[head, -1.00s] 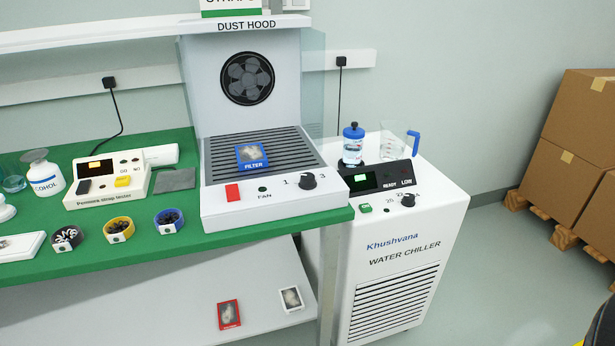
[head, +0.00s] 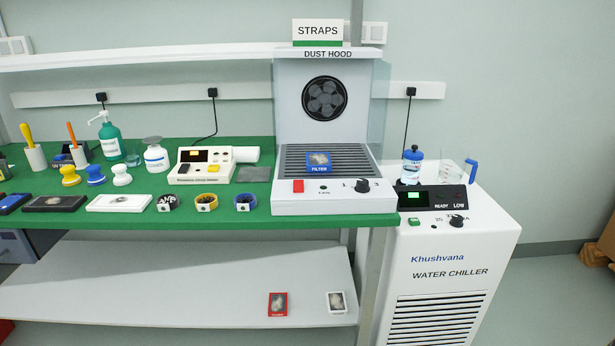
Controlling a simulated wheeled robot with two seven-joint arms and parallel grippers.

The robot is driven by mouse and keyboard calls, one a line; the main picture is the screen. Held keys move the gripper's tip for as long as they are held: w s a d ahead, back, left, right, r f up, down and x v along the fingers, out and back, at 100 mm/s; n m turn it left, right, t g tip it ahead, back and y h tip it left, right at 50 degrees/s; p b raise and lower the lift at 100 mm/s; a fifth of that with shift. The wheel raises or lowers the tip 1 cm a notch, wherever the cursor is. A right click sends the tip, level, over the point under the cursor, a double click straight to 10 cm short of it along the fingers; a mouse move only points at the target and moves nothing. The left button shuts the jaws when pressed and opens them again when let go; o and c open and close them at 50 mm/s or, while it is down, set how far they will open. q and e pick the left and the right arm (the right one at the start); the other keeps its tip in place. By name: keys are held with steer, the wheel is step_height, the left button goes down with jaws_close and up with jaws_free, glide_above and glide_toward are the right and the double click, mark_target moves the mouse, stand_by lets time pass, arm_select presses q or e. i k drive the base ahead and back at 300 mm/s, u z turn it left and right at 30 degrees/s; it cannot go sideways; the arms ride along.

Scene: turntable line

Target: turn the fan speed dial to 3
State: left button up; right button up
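The dust hood (head: 290,206) stands at the right end of the green bench. Its fan speed dial (head: 362,186) is a black knob at the right of the front panel, with a 1 to its left and a 3 to its right. Where its pointer sits is too small to tell. A red switch (head: 298,187) and a small dark green lamp (head: 323,188) are on the same panel. A blue-framed filter (head: 318,161) lies on the hood's grille. Neither of my grippers is in view.
The water chiller (head: 450,262) stands right of the bench, with its own black knob (head: 456,221), a bottle (head: 411,167) and a jug (head: 447,172) on top. Several strap rolls, stamps and bottles stand along the green bench (head: 300,221). Two framed filters lie on the lower shelf.

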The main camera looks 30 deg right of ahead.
mark_target(363, 186)
steer(key=u, duration=0.6)
steer(key=i, duration=0.95)
steer(key=z, duration=0.15)
